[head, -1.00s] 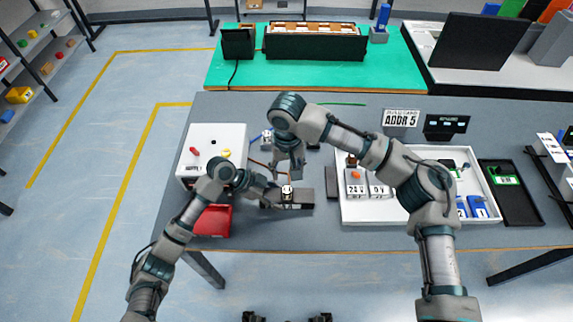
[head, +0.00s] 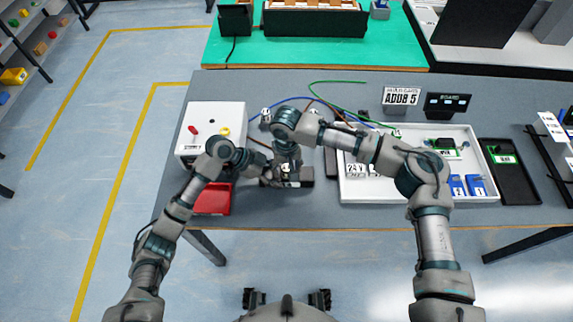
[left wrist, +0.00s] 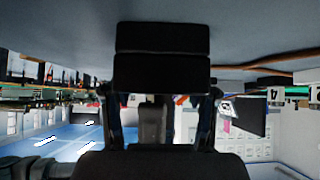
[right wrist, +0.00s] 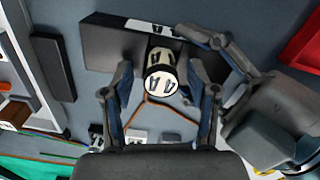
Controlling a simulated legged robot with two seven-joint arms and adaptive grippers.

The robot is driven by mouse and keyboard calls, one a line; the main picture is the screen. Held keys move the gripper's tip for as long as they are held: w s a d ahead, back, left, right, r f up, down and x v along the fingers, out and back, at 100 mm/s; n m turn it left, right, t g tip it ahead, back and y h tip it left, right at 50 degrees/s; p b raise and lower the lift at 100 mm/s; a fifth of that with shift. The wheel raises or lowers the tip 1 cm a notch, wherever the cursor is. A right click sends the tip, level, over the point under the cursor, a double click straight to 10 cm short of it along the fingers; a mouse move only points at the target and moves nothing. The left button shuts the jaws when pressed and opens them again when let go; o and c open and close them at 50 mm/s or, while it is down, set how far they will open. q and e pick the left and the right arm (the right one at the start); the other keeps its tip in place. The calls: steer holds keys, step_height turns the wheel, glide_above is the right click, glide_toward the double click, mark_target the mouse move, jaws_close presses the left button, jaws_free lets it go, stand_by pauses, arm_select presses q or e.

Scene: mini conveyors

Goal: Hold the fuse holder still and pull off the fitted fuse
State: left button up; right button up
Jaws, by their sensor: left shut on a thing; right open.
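The fuse holder is a dark grey block (head: 304,177) on the table in the head view. My left gripper (head: 266,178) is shut on its left end. In the left wrist view the holder (left wrist: 162,68) fills the space in front of the fingers. The fuse, a cream and black cylinder with arrow marks (right wrist: 160,74), stands up from the holder in the right wrist view. My right gripper (right wrist: 160,85) is open above it, one finger on each side, with gaps visible. In the head view my right gripper (head: 287,162) mostly hides the fuse.
A white box with a red knob (head: 214,120) and a red bin (head: 213,199) lie left of the holder. A white tray (head: 350,197) with labelled blocks and blue parts lies to the right. Loose coloured wires (head: 335,83) lie behind.

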mark_target(286, 167)
jaws_close()
steer(key=shift+r, duration=2.65)
arm_select(q)
steer(key=o, duration=1.5)
steer(key=shift+c, duration=0.2)
steer(key=shift+a, duration=0.1)
steer(key=v, duration=1.2)
